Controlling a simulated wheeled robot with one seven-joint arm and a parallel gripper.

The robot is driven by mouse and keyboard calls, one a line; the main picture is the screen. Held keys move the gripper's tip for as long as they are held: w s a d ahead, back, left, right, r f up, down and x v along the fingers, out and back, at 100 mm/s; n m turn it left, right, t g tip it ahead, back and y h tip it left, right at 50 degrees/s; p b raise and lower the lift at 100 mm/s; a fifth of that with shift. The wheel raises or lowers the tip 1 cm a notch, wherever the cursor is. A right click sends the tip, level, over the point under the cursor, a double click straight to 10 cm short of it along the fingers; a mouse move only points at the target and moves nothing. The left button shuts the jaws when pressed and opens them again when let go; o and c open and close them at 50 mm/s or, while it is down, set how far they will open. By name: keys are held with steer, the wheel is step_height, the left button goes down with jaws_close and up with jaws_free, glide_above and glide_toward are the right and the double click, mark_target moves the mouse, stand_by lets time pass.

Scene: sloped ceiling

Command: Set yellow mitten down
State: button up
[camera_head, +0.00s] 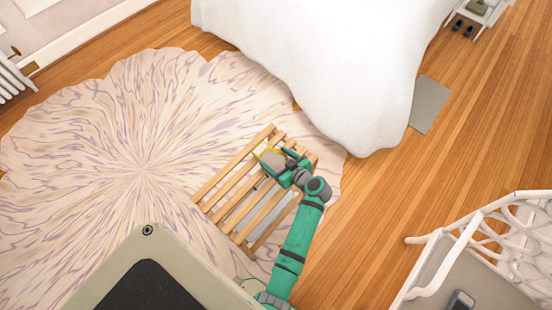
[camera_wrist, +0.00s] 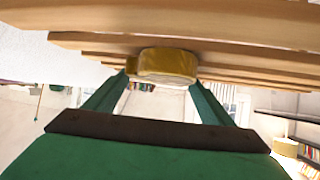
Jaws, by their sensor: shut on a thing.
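The yellow mitten (camera_head: 262,150) is at the upper part of the slatted wooden bench (camera_head: 232,184) in the head view, partly hidden by my gripper (camera_head: 277,160). A pale patch beside the yellow looks like part of the held thing. In the wrist view the mitten (camera_wrist: 168,62) sits between the two green fingers of my gripper (camera_wrist: 163,84), which is shut on it. The mitten is right at the wooden slats (camera_wrist: 110,42). I cannot tell whether it rests on them or hangs just off them.
The bench stands on a round, purple-streaked rug (camera_head: 110,150). A white-draped bed (camera_head: 320,70) is close behind it. A white lattice-sided chair (camera_head: 480,250) is at the lower right. The wood floor (camera_head: 370,210) between is clear. Bare slats lie left of my gripper.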

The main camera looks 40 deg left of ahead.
steer(key=o, duration=1.1)
